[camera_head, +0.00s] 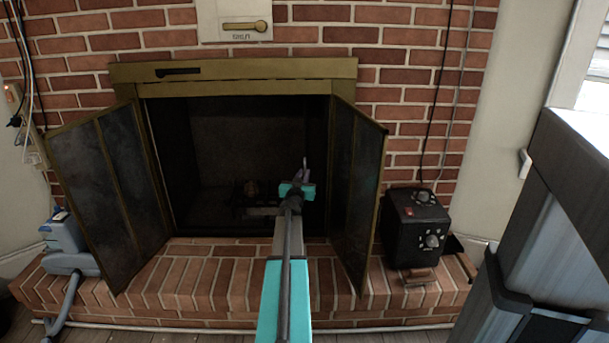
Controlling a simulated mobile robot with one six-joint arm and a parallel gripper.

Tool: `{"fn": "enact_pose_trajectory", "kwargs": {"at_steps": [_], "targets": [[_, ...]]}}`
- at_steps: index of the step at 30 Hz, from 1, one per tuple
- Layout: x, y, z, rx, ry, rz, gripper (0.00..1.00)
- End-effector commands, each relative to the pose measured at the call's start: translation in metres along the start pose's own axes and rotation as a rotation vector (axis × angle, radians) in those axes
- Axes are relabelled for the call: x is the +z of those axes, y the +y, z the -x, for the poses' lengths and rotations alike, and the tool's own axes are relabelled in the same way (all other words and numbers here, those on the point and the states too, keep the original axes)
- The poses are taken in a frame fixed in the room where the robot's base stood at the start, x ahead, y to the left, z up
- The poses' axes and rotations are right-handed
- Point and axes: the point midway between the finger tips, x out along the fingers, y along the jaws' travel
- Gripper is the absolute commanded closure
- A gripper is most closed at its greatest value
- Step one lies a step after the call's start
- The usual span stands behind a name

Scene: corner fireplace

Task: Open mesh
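The fireplace (240,66) has a brass-coloured frame around a dark opening. Its left glass door (108,195) and right glass door (356,185) both stand swung outward. The mesh cannot be made out clearly against the dark opening; darker bands show along its left and right sides. My teal and grey arm reaches forward from the bottom middle. My gripper (304,172) is in front of the right half of the opening, just left of the right door. Its fingers are small and dark, so their gap and any contact with the mesh cannot be told.
A brick hearth (200,280) runs below the opening. A black box with knobs (415,230) stands on it at the right, and a blue-grey device with a hose (66,240) is at the left. A large dark and grey object (565,190) fills the right edge.

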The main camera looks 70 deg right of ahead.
Motion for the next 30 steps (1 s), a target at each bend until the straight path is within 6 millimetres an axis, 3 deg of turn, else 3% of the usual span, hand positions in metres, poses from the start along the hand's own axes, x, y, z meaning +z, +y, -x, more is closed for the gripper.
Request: {"fn": "enact_pose_trajectory", "kwargs": {"at_steps": [2, 30], "targets": [[0.0002, -0.0002, 0.0001, 0.0, 0.0, 0.0, 1.0], [0.0004, -0.002, 0.0001, -0.003, -0.001, 0.0, 1.0]]}}
